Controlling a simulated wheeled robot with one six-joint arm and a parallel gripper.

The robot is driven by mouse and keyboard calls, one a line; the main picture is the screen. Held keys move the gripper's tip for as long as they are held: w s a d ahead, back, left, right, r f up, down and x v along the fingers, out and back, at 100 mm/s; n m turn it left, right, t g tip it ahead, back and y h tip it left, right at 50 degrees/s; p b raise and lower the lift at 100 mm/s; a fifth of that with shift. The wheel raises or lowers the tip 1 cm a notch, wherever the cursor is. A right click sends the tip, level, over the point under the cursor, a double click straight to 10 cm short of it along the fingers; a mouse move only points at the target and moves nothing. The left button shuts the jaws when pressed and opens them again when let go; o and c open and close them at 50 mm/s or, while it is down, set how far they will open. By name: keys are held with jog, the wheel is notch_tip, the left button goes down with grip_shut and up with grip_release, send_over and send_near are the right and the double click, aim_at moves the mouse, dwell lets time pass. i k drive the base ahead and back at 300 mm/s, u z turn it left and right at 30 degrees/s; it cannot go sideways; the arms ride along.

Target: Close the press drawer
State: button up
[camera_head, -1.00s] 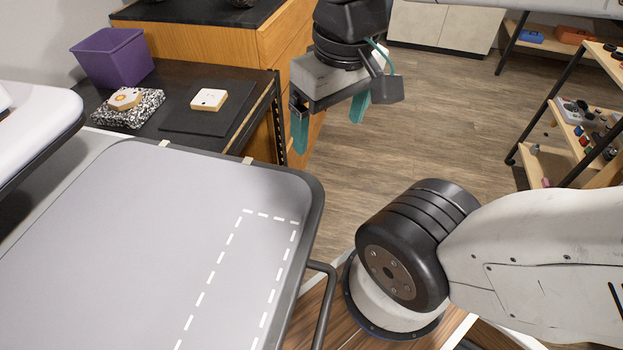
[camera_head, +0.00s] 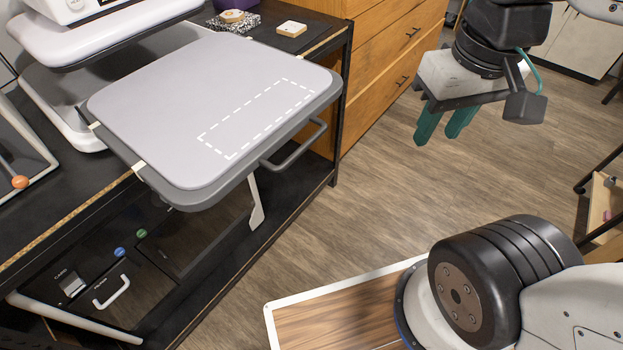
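The press drawer (camera_head: 190,95) is a grey flat platen with a dashed white rectangle on its top. It sticks out from under the white press (camera_head: 125,25) at the upper left, over the bench edge. Its dark bar handle (camera_head: 298,148) is on the right-hand front side. My gripper (camera_head: 445,122) hangs in the air to the right of the handle, well apart from it. Its two teal fingers point down with a narrow gap between them, and nothing shows in the gap.
A black bench (camera_head: 60,190) carries the press. Below it is a dark unit with a white handle (camera_head: 111,292). Wooden drawers (camera_head: 390,60) stand behind. A small block (camera_head: 291,29) lies on the bench beyond the platen. The wood floor (camera_head: 345,200) between handle and gripper is clear.

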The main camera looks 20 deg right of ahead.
aim_at(193, 123)
jog(key=u, duration=1.15)
jog(key=i, duration=0.6)
jog(key=z, duration=2)
jog(key=k, duration=1)
jog(key=u, duration=1.2)
jog(key=i, duration=0.45)
jog(key=u, duration=0.1)
